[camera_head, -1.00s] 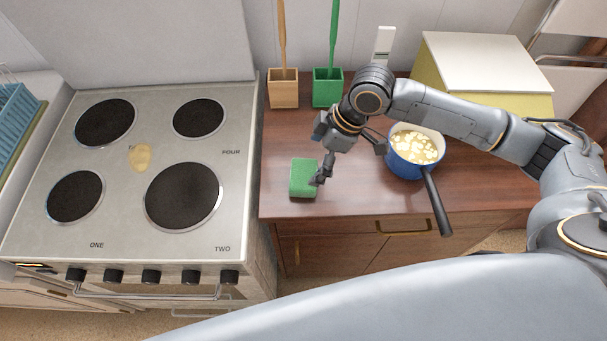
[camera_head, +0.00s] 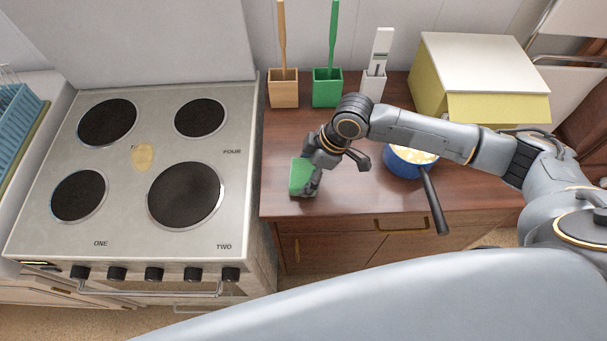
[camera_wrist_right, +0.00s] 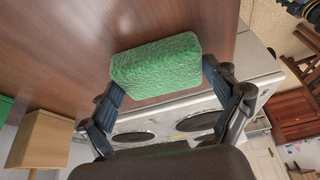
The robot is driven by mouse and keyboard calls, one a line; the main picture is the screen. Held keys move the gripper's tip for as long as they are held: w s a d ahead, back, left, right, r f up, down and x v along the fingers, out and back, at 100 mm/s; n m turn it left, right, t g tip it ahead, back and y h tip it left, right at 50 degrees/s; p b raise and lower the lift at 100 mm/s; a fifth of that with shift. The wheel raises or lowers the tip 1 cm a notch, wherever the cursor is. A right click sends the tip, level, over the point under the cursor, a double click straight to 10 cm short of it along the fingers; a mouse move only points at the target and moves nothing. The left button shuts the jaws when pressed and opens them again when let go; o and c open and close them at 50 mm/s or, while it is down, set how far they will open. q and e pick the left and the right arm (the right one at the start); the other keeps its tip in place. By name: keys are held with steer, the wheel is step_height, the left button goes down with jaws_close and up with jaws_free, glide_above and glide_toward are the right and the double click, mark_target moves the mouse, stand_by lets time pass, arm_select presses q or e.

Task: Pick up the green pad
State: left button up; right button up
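The green pad (camera_head: 297,178) lies on the brown counter near its front-left corner, partly hidden by my right gripper (camera_head: 308,187) in the head view. In the right wrist view, the green pad (camera_wrist_right: 155,68) sits between the two dark fingertips, one at its left side and one at its right side. The right gripper is spread about as wide as the pad. Whether the fingers press on it is unclear. My left gripper is not in view.
The stove (camera_head: 130,220) stands left of the counter (camera_head: 345,200). A blue pot (camera_head: 402,165) with its handle (camera_head: 434,205) over the front edge is right of the gripper. An orange holder (camera_head: 284,92), a green holder (camera_head: 327,92), a white holder (camera_head: 373,84) and a yellow box (camera_head: 470,85) stand behind.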

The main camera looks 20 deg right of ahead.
mark_target(299, 173)
stand_by(0.3)
steer(key=shift+r, duration=0.5)
step_height(299, 173, up, 2)
steer(key=shift+r+b, duration=0.15)
steer(key=shift+b, duration=0.5)
steer(key=s+r+p, duration=0.2)
steer(key=s+r, duration=0.7)
steer(key=s, duration=0.5)
steer(key=shift+a+r, duration=0.3)
steer(key=shift+r, duration=0.1)
